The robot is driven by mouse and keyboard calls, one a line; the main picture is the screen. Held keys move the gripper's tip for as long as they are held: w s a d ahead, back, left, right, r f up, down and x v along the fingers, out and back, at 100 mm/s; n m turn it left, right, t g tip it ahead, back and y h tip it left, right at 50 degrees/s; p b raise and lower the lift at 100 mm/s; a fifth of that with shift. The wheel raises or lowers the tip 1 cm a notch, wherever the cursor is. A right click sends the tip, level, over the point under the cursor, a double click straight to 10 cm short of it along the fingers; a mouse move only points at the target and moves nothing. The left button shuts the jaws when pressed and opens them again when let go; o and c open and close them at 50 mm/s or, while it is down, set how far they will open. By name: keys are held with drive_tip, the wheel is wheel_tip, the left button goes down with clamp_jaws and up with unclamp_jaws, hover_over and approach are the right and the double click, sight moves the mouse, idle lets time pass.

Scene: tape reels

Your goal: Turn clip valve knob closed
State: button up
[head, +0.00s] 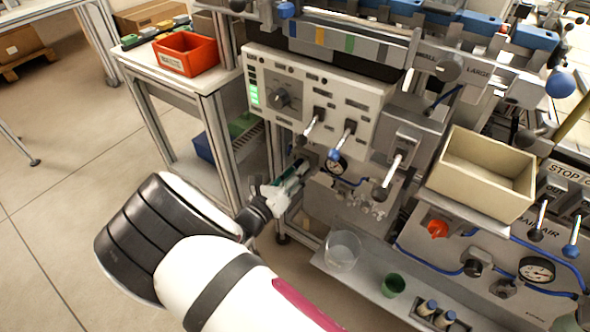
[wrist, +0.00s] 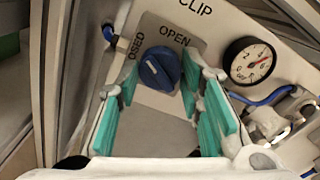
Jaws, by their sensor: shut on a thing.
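The clip valve knob (wrist: 160,69) is blue and round with a short white mark, on a panel labelled CLIP in the wrist view. OPEN is printed above it and CLOSED to its left. The white mark lies near the knob's left part, slanting between the two words. My gripper (wrist: 158,78) has its green-padded fingers on either side of the knob, shut on it. In the head view my gripper (head: 290,184) reaches the lower left of the machine front, and its fingers hide the knob there.
A pressure gauge (wrist: 249,62) with a blue hose is right of the knob. In the head view, levers with dark and blue tips stick out above, a cream bin (head: 480,190) sits to the right, and a clear cup (head: 342,250) stands on the shelf below. An orange bin (head: 186,54) is at the left.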

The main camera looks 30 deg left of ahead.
drive_tip(key=n+p, duration=0.1)
drive_tip(key=n, duration=0.5)
drive_tip(key=shift+s+f, duration=0.1)
idle(0.5)
drive_tip(key=o, duration=1.2)
drive_tip(key=shift+c, duration=0.2)
drive_tip(key=s, duration=0.7)
drive_tip(key=shift+s+a, duration=0.25)
drive_tip(key=shift+a, duration=0.05)
